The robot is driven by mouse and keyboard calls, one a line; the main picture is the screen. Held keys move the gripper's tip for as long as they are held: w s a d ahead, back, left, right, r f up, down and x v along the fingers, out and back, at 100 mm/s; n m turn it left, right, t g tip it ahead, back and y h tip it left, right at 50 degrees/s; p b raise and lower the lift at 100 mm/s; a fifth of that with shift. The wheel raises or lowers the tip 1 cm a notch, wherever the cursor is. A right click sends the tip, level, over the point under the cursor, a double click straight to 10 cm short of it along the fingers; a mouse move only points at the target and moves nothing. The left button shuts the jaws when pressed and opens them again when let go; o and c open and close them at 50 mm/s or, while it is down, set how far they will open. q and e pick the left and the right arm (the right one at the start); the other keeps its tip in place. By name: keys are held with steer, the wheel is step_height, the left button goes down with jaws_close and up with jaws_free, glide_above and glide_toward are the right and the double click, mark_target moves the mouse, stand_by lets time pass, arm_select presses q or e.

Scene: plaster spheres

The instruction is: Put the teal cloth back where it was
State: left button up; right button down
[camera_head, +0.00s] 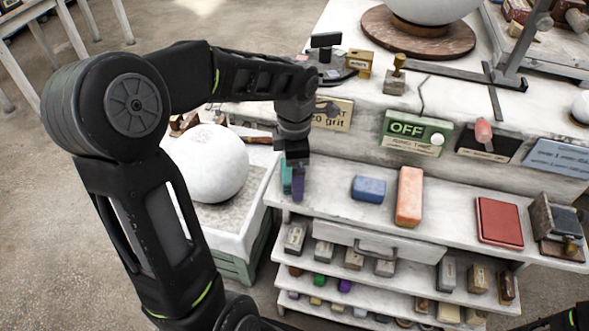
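The teal cloth (286,177) is a small patch at the left end of the white upper shelf, right below my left gripper (291,163). A purple piece (298,184) is close against its right side. My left gripper points down over both, and its fingers hide their tops. I cannot tell whether the fingers are closed on the cloth or only beside it. Of my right arm only a dark bit shows at the bottom right corner; its gripper is out of view.
A blue block (369,189), an orange block (409,196) and a red pad (499,221) lie on the upper shelf (450,215). A large white sphere (207,163) stands left of it. A green OFF sign (416,133) is behind. Lower shelves hold several small blocks.

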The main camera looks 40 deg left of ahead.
arm_select(q)
steer(key=shift+r, duration=0.1)
step_height(320, 180, up, 12)
stand_by(0.6)
stand_by(1.9)
